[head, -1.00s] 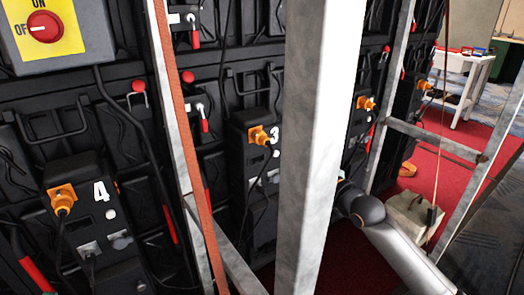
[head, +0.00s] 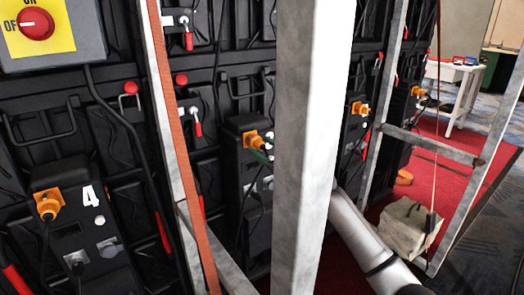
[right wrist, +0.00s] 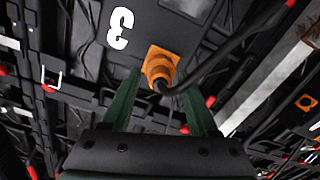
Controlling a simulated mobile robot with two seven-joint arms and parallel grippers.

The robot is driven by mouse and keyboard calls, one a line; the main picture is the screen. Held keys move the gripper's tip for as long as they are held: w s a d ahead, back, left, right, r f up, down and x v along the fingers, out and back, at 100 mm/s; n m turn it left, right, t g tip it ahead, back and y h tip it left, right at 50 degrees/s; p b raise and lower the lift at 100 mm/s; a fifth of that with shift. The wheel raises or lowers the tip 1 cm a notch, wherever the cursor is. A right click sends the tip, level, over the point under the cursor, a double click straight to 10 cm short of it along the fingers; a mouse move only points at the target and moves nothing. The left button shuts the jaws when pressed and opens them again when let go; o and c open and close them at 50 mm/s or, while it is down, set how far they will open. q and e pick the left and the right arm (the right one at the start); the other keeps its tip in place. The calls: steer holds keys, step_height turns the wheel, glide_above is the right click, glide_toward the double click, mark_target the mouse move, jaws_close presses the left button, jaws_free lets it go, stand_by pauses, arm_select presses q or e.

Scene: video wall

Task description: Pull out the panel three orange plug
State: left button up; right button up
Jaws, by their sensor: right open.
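The panel three orange plug (head: 253,139) sits in its orange socket on the black panel, left of the metal post in the head view. In the right wrist view the orange plug (right wrist: 160,68), with its black cable, is near the white 3, which reads rotated. My right gripper (right wrist: 160,84) is open, its green fingers on either side of the plug and cable. I cannot tell whether they touch it. In the head view only green fingertips (head: 263,156) show just below right of the plug; the post hides the rest. My left gripper is not in view.
A pale metal post (head: 311,140) stands in front of my right arm. An orange-brown strap (head: 180,140) runs beside another post. The panel four plug (head: 49,203) is at left; another orange plug (head: 360,108) is right. A stone-coloured block (head: 408,228) lies on the red carpet.

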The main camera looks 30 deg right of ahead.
steer(key=shift+w+a, duration=0.1)
steer(key=shift+w, duration=0.25)
jaws_close()
stand_by(0.3)
stand_by(0.4)
